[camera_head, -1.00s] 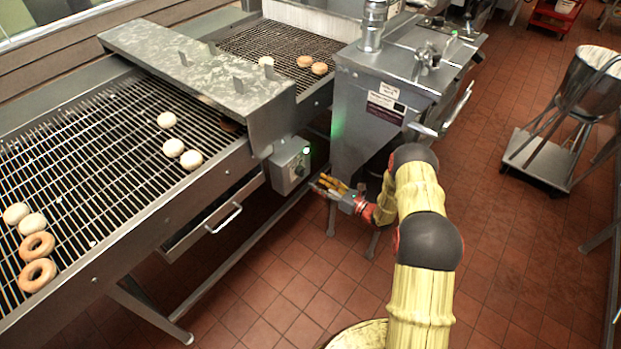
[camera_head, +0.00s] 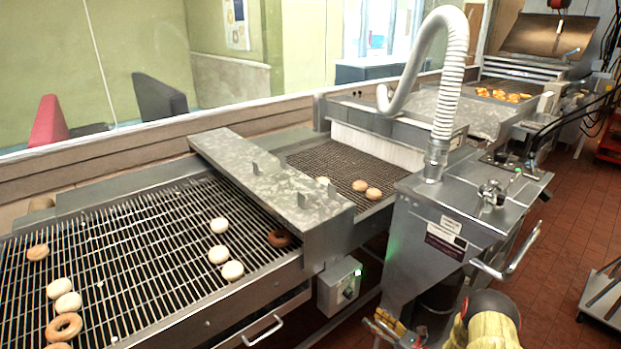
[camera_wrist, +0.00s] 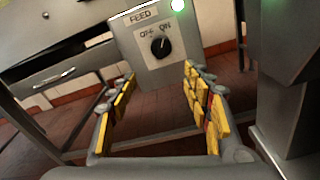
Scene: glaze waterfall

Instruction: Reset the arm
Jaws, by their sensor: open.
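My gripper (camera_wrist: 158,120) is open and empty in the wrist view, its yellow-padded fingers spread apart. Between and beyond the fingers is a grey control box (camera_wrist: 160,62) with a black knob (camera_wrist: 161,44), the words FEED, OFF and ON, and a lit green light (camera_wrist: 179,5). In the head view the control box (camera_head: 338,287) hangs on the front of the conveyor frame. There my gripper (camera_head: 385,328) shows only partly at the bottom edge, to the right of and below the box.
A wire conveyor (camera_head: 130,262) with several doughnuts runs under a metal bridge (camera_head: 262,180). A steel glaze machine (camera_head: 440,235) with a white hose (camera_head: 450,80) stands close to my arm. A drawer handle (camera_head: 262,330) juts out. The tiled floor (camera_head: 555,240) at right is mostly open.

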